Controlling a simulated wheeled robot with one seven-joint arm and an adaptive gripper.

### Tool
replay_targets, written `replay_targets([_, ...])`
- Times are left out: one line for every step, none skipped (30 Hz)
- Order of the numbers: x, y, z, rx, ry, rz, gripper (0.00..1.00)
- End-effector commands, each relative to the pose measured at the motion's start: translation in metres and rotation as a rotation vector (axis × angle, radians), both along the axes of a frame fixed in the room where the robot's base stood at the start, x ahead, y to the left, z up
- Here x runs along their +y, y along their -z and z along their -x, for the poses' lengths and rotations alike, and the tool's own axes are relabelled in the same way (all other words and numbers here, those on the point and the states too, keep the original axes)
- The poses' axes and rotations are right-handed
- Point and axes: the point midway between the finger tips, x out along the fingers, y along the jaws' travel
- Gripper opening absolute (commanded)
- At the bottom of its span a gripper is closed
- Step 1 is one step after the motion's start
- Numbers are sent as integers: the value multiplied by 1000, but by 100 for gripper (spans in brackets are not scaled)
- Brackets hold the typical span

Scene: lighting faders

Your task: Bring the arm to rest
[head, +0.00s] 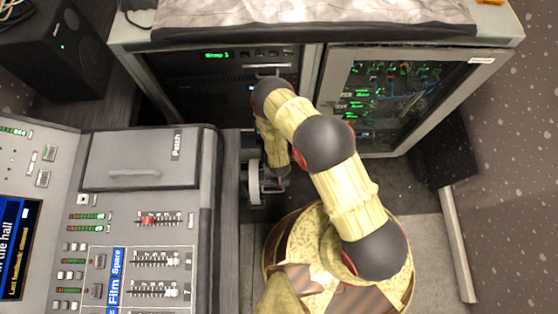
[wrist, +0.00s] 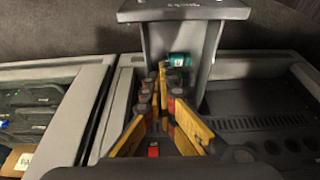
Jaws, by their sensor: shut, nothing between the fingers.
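My arm bends up and over from its base, and its far end hangs beside the right side of the mixing console. My gripper (head: 262,188) is low there, over the dark gap between the console and the rack, small and partly hidden by the arm. In the wrist view my gripper (wrist: 163,78) shows its two yellow fingers drawn together at the tips, with nothing held. Beyond the tips is a grey frame (wrist: 211,60) with a small teal item (wrist: 179,59); whether the fingers touch either, I cannot tell.
The console (head: 150,190) with faders and a closed lid marked Patch (head: 150,160) fills the left. A rack cabinet (head: 312,75) with a glazed door (head: 400,100) stands at the back. A black speaker (head: 75,50) is at upper left.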

Motion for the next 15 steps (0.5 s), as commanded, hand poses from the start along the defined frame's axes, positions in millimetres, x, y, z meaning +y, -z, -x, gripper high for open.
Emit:
replay_targets([0,-13,4,1,-1,0,0])
replay_targets([0,-17,6,1,-1,0,0])
replay_targets([1,-23,8,1,-1,0,0])
replay_targets([1,-27,9,1,-1,0,0])
replay_targets([1,-30,11,1,-1,0,0])
replay_targets([0,-33,12,1,0,0,0])
replay_targets([1,-36,13,1,0,0,0])
replay_targets([1,-38,14,1,0,0,0])
replay_targets([0,-40,14,1,0,0,0])
replay_targets([0,-40,15,1,0,0,0])
replay_targets([0,-41,16,1,0,0,0])
replay_targets([0,-42,16,1,0,1,0])
replay_targets([0,-42,16,1,0,1,0])
replay_targets([0,-42,16,1,0,1,0])
replay_targets([0,-42,16,1,0,1,0])
